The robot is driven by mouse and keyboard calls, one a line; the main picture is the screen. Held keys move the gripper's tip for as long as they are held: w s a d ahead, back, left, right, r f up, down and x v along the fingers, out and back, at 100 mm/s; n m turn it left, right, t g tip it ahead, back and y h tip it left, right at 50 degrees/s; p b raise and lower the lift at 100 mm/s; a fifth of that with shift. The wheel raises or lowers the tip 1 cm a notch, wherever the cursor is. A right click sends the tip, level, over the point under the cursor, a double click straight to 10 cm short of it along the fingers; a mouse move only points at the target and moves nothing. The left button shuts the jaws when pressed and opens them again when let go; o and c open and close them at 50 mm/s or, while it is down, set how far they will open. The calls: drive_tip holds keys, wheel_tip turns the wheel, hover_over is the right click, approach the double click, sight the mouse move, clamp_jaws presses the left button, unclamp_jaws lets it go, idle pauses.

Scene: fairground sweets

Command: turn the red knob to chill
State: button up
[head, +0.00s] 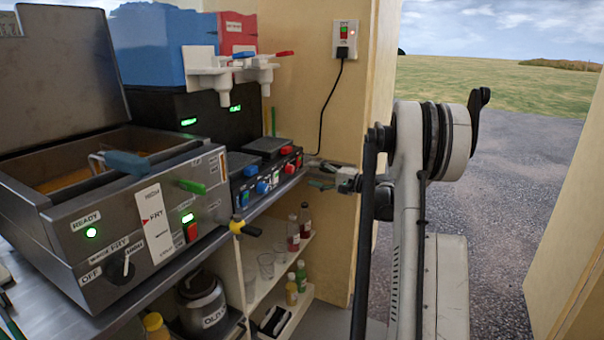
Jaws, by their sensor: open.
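A red knob (289,168) sits on the front of the low black panel (250,190), near its right end, with blue knobs (262,187) to its left. The knob's label and pointer are too small to read, so I cannot tell its setting. My gripper (318,174) is open, just right of the red knob by the panel's right end. I see no clear contact between them. The panel stands below a drinks machine with a blue tank (165,45) and a red tank (237,35).
A metal fryer (140,215) with an open lid stands at the left. White taps (225,72) with coloured levers overhang the panel. Shelves below hold bottles (293,232) and glasses. A black cord hangs from the wall socket (345,40) behind my gripper.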

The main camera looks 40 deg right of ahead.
drive_tip(key=shift+v, duration=2.15)
